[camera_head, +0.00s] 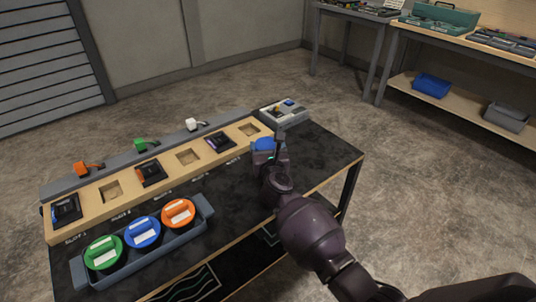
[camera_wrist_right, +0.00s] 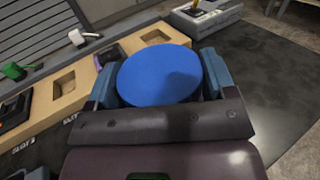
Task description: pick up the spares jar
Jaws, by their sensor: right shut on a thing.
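A jar with a plain blue lid (camera_head: 264,144), which I take to be the spares jar, is between the fingers of my right gripper (camera_head: 268,158). In the right wrist view the round blue lid (camera_wrist_right: 160,75) fills the space between the two blue-grey fingers (camera_wrist_right: 160,88), one on each side. The right gripper is shut on it, over the right part of the dark table. The jar's body is mostly hidden by the gripper, so I cannot tell whether it touches the table. My left gripper is not in view.
A grey tray (camera_head: 76,273) holds jars with green (camera_head: 104,252), blue (camera_head: 142,232) and orange (camera_head: 178,213) lids at the front left. A wooden slotted console (camera_head: 128,176) runs along the back. A grey box (camera_head: 285,113) stands behind the gripper. The table's right end is clear.

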